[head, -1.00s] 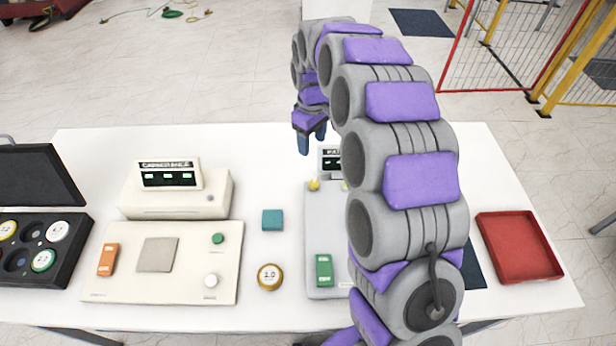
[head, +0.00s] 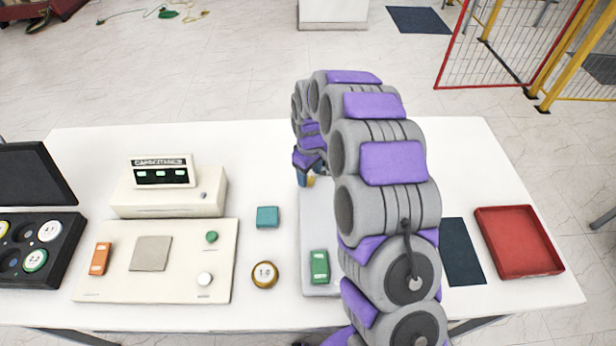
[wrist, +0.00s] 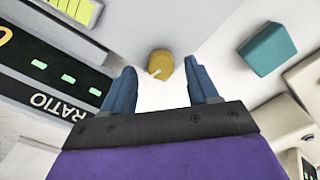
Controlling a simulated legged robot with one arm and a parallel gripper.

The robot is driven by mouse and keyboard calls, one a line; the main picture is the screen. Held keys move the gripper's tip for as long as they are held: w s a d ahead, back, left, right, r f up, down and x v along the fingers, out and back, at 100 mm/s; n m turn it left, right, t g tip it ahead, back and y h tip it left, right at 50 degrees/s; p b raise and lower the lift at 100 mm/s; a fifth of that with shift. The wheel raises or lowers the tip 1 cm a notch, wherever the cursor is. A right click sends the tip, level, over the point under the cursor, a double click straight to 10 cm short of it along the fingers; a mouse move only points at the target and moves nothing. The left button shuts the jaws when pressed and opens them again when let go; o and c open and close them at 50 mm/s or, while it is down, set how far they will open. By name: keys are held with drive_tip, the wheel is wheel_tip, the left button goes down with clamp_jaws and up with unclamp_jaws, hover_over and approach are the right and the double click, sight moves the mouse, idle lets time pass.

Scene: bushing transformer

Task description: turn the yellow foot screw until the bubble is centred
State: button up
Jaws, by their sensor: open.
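The yellow foot screw (wrist: 160,64) shows in the wrist view as a knob with a pale mark, at the edge of a light grey plate. My gripper (wrist: 162,82) is open. Its two blue fingers stand either side of the screw in the picture, and I cannot tell whether they touch it. In the head view my gripper (head: 303,180) is at the left far corner of the grey plate (head: 318,220), with a bit of yellow beside the fingertips. The bubble is not visible in either view. My arm hides much of the plate.
A display marked RATIO (wrist: 50,95) stands close to the left finger. A teal block (head: 267,217) and a brass weight (head: 264,274) lie left of the plate. A green block (head: 319,266) is on the plate's near part. A red tray (head: 517,243) is at the right.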

drive_tip(key=shift+d+f, duration=0.2)
drive_tip(key=shift+f, duration=0.5)
drive_tip(key=shift+a+f, duration=0.1)
drive_tip(key=shift+a, duration=0.45)
drive_tip(key=shift+c, duration=0.8)
drive_tip(key=shift+d, duration=0.3)
drive_tip(key=c, duration=0.9)
drive_tip(key=shift+m, duration=0.3)
